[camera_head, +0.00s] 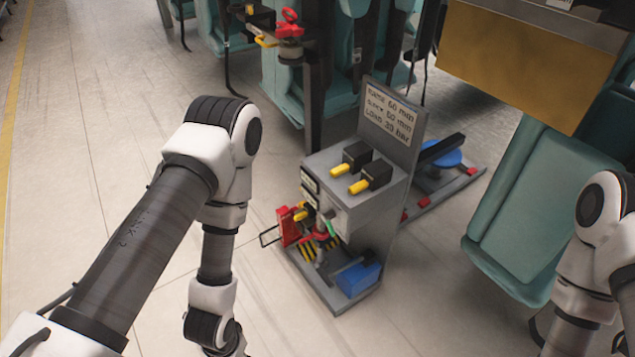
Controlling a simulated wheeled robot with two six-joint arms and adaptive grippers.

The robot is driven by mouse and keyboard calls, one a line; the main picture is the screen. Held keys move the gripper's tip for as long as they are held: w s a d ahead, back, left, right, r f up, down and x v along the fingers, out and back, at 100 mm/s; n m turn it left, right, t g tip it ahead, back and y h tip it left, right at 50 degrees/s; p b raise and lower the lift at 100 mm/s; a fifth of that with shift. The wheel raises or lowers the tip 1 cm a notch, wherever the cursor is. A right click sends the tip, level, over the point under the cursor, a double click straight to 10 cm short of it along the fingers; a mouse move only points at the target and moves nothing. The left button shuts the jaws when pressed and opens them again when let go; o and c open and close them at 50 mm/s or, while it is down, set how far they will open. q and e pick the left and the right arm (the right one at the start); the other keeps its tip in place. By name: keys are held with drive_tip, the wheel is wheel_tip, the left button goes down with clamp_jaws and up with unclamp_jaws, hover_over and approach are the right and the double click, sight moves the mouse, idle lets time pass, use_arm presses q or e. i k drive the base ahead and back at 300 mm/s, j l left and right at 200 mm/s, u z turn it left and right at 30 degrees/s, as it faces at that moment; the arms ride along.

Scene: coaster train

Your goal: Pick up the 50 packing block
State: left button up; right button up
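A grey stand (365,215) on the floor in the middle carries two black blocks with yellow front ends, a rear one (357,153) and a front one (372,177). No "50" is legible on either, so I cannot tell whether one is the 50 packing block. Small plates (310,187) on the stand's left face have unreadable markings. A blue block (358,278) sits low on the stand's base. My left arm comes in from the left and my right arm from the right. Both run out of the bottom of the picture, and neither gripper shows.
A sign panel (391,115) rises behind the blocks, with lines of text about mm and bar. Red and yellow fittings (291,226) stick out at the stand's left. Teal seats (530,205) stand at right and at the back. The floor (110,150) at left is clear.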

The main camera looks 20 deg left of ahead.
sight(308, 212)
drive_tip(key=i+j+z, duration=0.15)
drive_tip(key=j, duration=0.6)
drive_tip(key=j+z, duration=0.1)
drive_tip(key=j, duration=0.7)
